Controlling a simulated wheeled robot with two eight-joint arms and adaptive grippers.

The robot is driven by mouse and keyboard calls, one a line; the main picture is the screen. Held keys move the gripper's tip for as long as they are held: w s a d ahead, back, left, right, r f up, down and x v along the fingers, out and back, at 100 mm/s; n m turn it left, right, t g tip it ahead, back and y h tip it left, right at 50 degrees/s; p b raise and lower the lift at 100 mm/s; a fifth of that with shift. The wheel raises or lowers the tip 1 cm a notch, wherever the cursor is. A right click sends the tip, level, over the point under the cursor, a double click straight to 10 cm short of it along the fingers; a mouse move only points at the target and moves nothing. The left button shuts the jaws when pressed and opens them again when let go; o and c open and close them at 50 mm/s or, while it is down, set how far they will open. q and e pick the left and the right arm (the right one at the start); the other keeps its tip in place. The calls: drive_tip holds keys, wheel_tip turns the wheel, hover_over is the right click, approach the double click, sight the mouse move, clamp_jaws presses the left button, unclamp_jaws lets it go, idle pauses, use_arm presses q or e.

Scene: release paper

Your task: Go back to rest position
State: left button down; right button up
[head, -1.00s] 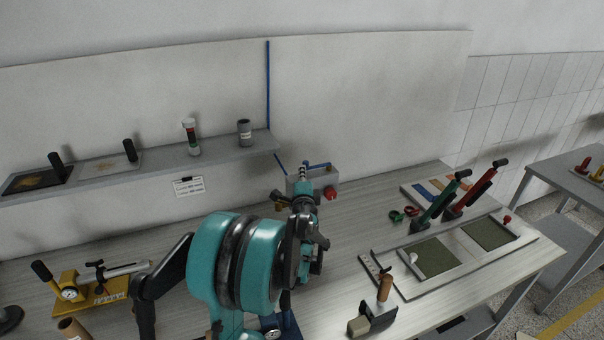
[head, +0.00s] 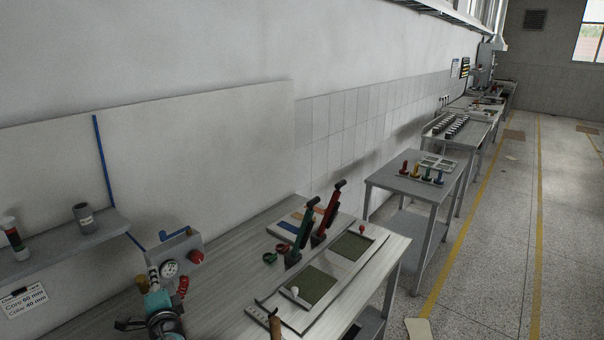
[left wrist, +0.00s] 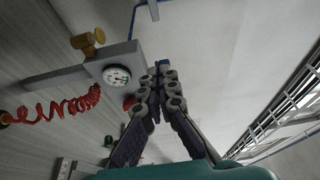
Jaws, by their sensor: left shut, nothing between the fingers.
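My left gripper (head: 153,281) is at the lower left of the head view, above the worktable and in front of the grey wall box with a round gauge (head: 170,268). My teal arm shows just below it. In the left wrist view, its two jointed fingers (left wrist: 160,68) come together at the tips with nothing between them. The gauge box (left wrist: 122,62) lies behind and to the left of the fingers there. Whether the fingers touch the box cannot be told. My right gripper is in neither view.
The wooden worktable (head: 215,312) carries a press plate with green pads (head: 316,286) and green and red upright tools (head: 326,215). A red coiled hose (left wrist: 62,106) hangs by the gauge box.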

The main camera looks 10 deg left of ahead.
use_arm(q)
drive_tip(key=s+d+f+n+g+h+b, duration=0.2)
drive_tip(key=s+d+f+n+h+b, duration=0.1)
drive_tip(key=d, duration=0.7)
drive_tip(key=s+d+f+n+g+h+b, duration=0.2)
drive_tip(key=s+d+f+n+h, duration=0.1)
drive_tip(key=s+d+f+h, duration=0.2)
drive_tip(key=s+d+f+n+g+h+b, duration=0.2)
drive_tip(key=s+d+f, duration=0.5)
drive_tip(key=d, duration=0.9)
wheel_tip(320, 180, down, 3)
drive_tip(key=shift+d+n+h+b, duration=0.2)
drive_tip(key=shift+n+h+b, duration=0.55)
drive_tip(key=shift+h, duration=0.35)
